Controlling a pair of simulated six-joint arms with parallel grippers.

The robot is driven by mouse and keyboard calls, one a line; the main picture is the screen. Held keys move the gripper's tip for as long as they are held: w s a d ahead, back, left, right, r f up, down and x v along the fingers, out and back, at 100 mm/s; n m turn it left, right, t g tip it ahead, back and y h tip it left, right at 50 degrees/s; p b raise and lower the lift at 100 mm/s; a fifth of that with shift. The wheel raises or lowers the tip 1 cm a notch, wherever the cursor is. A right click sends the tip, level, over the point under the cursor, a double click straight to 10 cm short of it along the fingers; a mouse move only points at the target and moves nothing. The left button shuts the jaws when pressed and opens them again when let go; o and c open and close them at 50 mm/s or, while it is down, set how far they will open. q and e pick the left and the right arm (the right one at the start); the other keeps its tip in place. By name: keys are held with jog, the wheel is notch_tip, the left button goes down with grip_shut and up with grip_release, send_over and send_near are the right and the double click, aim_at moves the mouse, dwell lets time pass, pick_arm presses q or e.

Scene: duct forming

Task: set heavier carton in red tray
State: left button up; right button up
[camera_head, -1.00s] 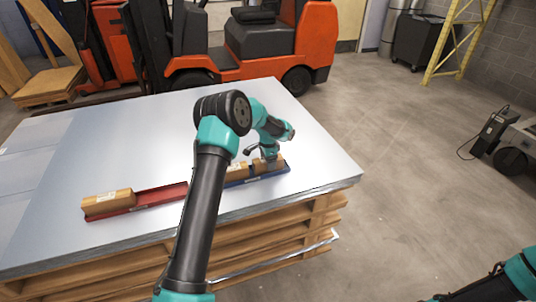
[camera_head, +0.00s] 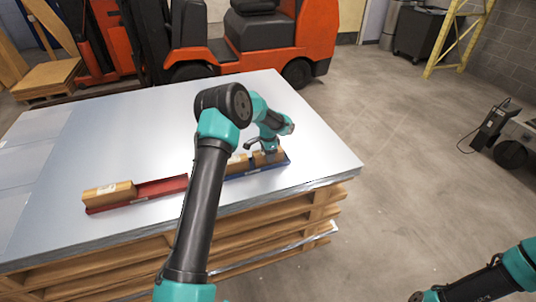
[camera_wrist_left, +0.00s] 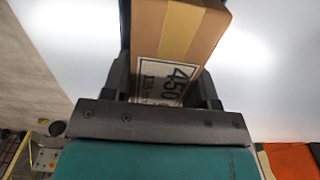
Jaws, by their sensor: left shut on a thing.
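My left gripper (camera_head: 265,153) is shut on a brown carton (camera_head: 269,159) at the right end of the blue tray (camera_head: 258,170). In the left wrist view this carton (camera_wrist_left: 180,35) sits between the two fingers, with a tape strip and a white label reading 450. I cannot tell whether it is clear of the tray floor.
The trays lie on a grey metal sheet (camera_head: 130,130) on stacked wooden pallets (camera_head: 260,231). Its middle and back are clear. An orange forklift (camera_head: 270,40) stands behind. My right arm shows at the bottom right, off the sheet, its gripper (camera_head: 417,297) barely in frame.

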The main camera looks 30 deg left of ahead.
pick_arm(q)
jog(key=shift+c, duration=0.8)
jog(key=shift+r, duration=0.1)
jog(key=shift+r, duration=4.45)
